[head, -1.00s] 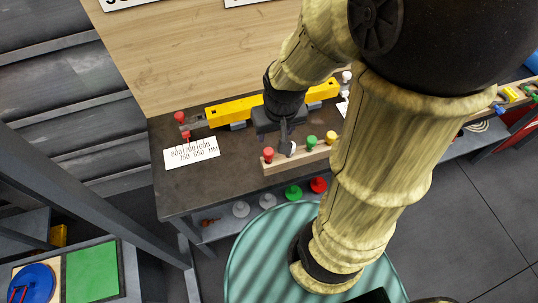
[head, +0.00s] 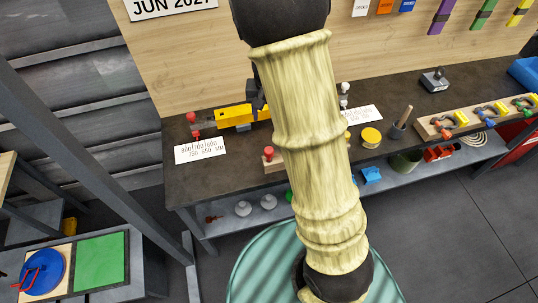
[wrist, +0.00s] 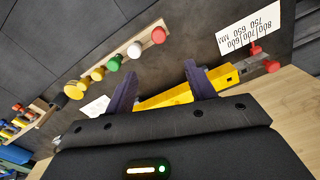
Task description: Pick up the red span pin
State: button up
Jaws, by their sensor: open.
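A red-headed pin (head: 268,152) stands at the left end of a wooden rack on the dark bench. It also shows in the wrist view (wrist: 158,35), beside white, green and yellow heads on the same rack (wrist: 128,48). Two other red knobs (wrist: 255,49) (wrist: 271,66) are at the end of the yellow beam (head: 232,116), near the number card. My gripper (wrist: 161,70) is open and empty, its dark fingers spread above the beam, apart from the rack pin. In the head view my arm hides most of the gripper and the rack's right part.
The number card (head: 200,150) lies at the bench's left. To the right are a yellow round tin (head: 371,138), a dark cup (head: 397,130) and a wooden holder (head: 475,118) with coloured tools. Below is a shelf (head: 230,222). The bench's front left is bare.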

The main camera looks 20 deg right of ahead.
jog(key=p, duration=0.3)
send_near(269, 149)
notch_tip(269, 149, down, 5)
jog(key=shift+w+f, duration=0.1)
jog(key=shift+f, duration=0.1)
jog(key=shift+s+f+p, duration=0.2)
jog(key=shift+f+p, duration=0.65)
jog(key=shift+f, duration=1.65)
jog(key=c, duration=1.1)
jog(key=shift+o, duration=0.2)
